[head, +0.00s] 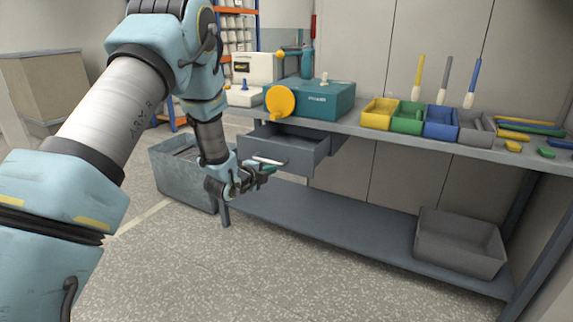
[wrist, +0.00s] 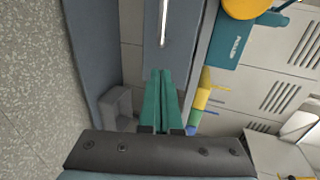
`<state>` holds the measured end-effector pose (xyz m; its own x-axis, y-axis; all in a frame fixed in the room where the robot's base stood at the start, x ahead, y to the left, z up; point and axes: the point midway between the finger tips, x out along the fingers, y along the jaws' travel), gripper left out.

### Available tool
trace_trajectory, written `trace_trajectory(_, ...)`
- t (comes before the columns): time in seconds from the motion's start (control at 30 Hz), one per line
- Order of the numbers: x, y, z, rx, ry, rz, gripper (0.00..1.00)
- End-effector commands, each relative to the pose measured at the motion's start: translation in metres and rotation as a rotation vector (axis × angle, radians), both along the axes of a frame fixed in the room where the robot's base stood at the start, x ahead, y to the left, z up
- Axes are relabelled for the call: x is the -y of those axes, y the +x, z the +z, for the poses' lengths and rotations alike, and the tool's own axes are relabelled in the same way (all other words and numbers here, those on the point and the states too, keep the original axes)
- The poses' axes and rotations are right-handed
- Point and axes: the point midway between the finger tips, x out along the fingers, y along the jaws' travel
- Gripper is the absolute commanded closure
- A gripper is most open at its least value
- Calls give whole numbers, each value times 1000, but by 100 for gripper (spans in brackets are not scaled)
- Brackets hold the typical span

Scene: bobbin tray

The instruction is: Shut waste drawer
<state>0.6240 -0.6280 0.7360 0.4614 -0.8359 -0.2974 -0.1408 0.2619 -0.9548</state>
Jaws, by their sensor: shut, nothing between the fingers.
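The waste drawer (head: 292,160) is a grey drawer under the workbench, pulled open, with its inside showing from above. It carries a pale bar handle (head: 268,161) on its front. In the wrist view the drawer front (wrist: 182,35) is ahead, with the bar handle (wrist: 163,20) running up the picture. My gripper (head: 270,169) is low beside the drawer front, near the handle. Its teal fingers, also in the wrist view (wrist: 164,72), are together and empty, pointing toward the drawer front. Whether the fingertips touch it, I cannot tell.
The workbench (head: 400,137) carries a teal machine (head: 320,101) with a yellow disc, and coloured bins (head: 410,115). A grey crate (head: 460,243) sits on the lower shelf (head: 330,228). A grey bin (head: 178,170) stands on the floor behind my arm. The front floor is clear.

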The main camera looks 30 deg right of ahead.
Motion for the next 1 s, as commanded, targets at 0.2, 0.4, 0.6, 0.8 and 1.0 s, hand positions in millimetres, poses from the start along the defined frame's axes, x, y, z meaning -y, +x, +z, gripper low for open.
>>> trace_trajectory(0.2, 38, 21, -13, -2, 0, 1, 100)
trace_trajectory(0.4, 70, 40, -20, -3, -2, 3, 100)
trace_trajectory(0.6, 89, 50, -21, -3, -1, 3, 100)
trace_trajectory(0.8, 94, 53, -22, -4, 1, 3, 100)
trace_trajectory(1.0, 94, 53, -22, -4, 1, 3, 100)
